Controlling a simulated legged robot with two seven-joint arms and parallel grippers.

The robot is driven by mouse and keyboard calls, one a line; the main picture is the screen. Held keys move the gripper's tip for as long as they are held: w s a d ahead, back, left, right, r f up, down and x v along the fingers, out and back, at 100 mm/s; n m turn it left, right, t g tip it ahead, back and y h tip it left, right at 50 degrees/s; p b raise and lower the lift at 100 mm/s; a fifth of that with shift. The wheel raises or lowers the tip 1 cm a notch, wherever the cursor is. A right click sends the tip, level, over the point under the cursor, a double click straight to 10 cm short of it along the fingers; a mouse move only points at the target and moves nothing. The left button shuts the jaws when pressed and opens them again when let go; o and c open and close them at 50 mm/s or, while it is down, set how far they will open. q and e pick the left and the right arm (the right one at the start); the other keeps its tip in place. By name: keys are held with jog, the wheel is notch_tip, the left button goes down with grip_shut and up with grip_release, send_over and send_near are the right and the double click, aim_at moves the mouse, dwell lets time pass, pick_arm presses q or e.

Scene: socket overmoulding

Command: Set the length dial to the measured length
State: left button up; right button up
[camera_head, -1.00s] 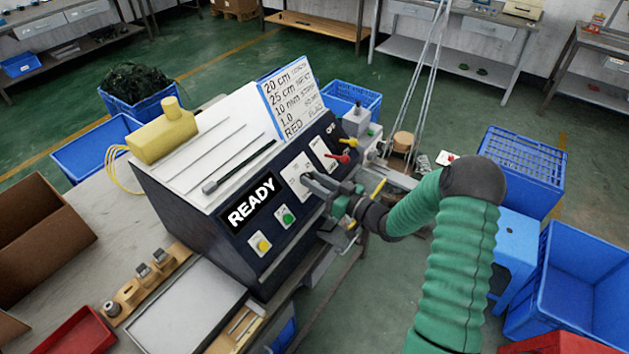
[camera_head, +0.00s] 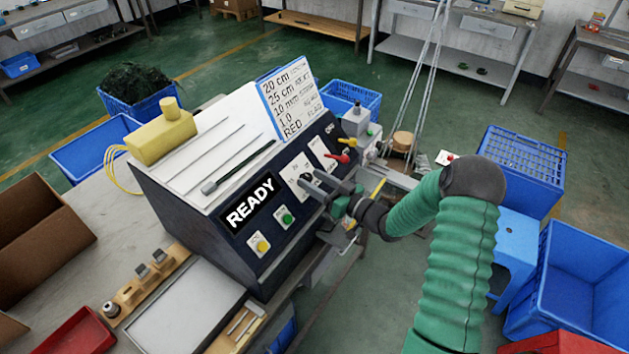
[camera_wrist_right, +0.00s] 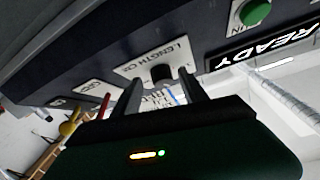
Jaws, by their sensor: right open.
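The machine (camera_head: 230,180) stands on the bench with its dark sloped front panel facing me. The length dial is a small black knob (camera_wrist_right: 162,73) on a white plate marked LENGTH in the right wrist view. In the head view its plate (camera_head: 297,172) is partly covered by my gripper. My right gripper (camera_head: 312,184) is open at the panel. In the right wrist view its two fingers (camera_wrist_right: 162,88) stand on either side of the knob; I cannot tell whether they touch it. The dial's setting is unreadable. A handwritten card (camera_head: 290,100) on top lists 20 cm and 25 cm.
A READY display (camera_head: 250,204), a green button (camera_head: 286,217) and a yellow button (camera_head: 262,245) sit left of the dial. A red lever (camera_head: 339,158) is close on its right. Blue crates (camera_head: 520,165) stand on the floor at right.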

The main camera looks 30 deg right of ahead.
jog(key=shift+s, duration=0.1)
jog(key=b+v, duration=0.2)
jog(key=v, duration=1.4)
jog(key=shift+s+d, duration=0.25)
jog(key=shift+f, duration=0.1)
